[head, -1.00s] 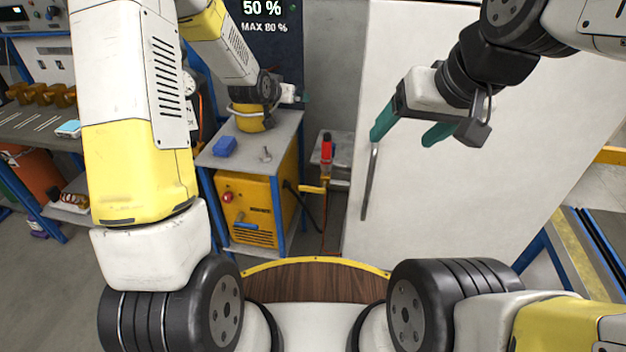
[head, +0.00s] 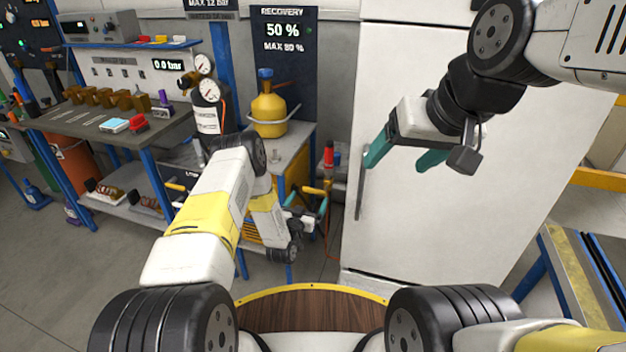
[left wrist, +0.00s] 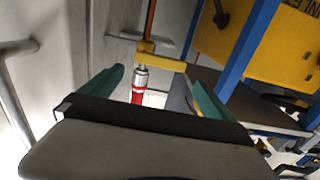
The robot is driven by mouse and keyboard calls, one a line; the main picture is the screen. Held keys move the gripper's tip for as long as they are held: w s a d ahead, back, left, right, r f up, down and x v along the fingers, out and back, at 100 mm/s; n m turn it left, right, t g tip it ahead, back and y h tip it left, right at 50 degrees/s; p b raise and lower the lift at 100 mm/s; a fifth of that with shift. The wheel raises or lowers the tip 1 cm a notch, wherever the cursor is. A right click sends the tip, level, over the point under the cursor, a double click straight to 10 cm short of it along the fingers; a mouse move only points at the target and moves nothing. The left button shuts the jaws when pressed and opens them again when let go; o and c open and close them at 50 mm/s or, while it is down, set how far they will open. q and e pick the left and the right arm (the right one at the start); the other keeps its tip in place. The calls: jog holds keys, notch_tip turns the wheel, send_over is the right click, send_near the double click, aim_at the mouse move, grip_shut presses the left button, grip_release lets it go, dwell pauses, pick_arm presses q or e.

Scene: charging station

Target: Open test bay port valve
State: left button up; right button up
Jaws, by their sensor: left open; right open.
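A grey test panel with a "0.0 bar" display (head: 168,64) stands at the back left above a workbench. Several brass-coloured fittings (head: 100,97) line the bench. I cannot tell which part is the port valve. My left gripper (head: 312,213) is low at the centre, by the blue-legged cart and well right of the panel. In the left wrist view its teal fingers (left wrist: 150,98) are apart and empty, with a red-and-silver cylinder (left wrist: 138,88) and a yellow bar beyond them. My right gripper (head: 403,158) is open and empty in front of the white cabinet, near its handle.
A yellow tank with a blue valve (head: 269,108) stands on the cart below the "RECOVERY 50 %" board (head: 283,40). Two round gauges (head: 207,78) are left of it. The white cabinet (head: 470,220) fills the right. Floor is clear at the lower left.

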aim_at(314, 190)
pick_arm(q)
jog(key=x, duration=0.7)
jog(key=shift+w+d+f, duration=0.1)
jog(key=shift+w+f, duration=0.05)
jog(key=shift+f, duration=0.1)
jog(key=c, duration=1.9)
